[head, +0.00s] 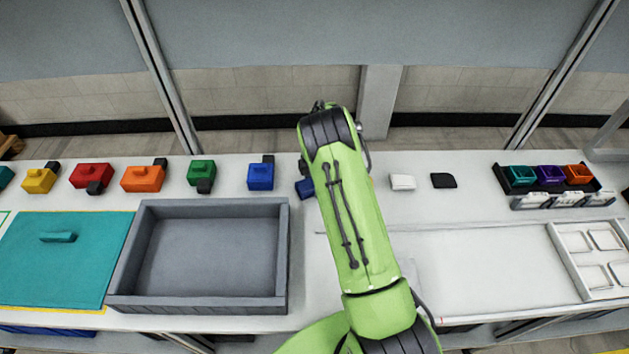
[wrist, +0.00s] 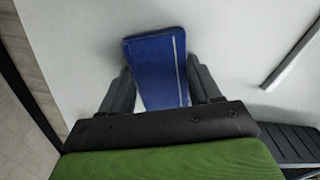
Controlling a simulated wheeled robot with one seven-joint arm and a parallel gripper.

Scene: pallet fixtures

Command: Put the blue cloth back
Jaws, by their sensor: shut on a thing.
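The blue cloth (wrist: 157,62) is a folded dark-blue piece with a pale stripe along its right side in the wrist view. My gripper (wrist: 160,84) has one finger on each side of it and is shut on it. The cloth's far end reaches past the fingertips over the white table. I cannot tell whether it touches the table. In the head view, a small bit of blue (head: 305,188) shows at the left edge of my arm, which hides my gripper and most of the cloth.
A white cloth (head: 402,182) and a black cloth (head: 443,180) lie right of my arm. An empty grey tray (head: 289,255) and several coloured blocks, including a blue one (head: 261,177), are left. A rack of small bins (head: 508,189) and a compartmented white tray (head: 588,262) are right.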

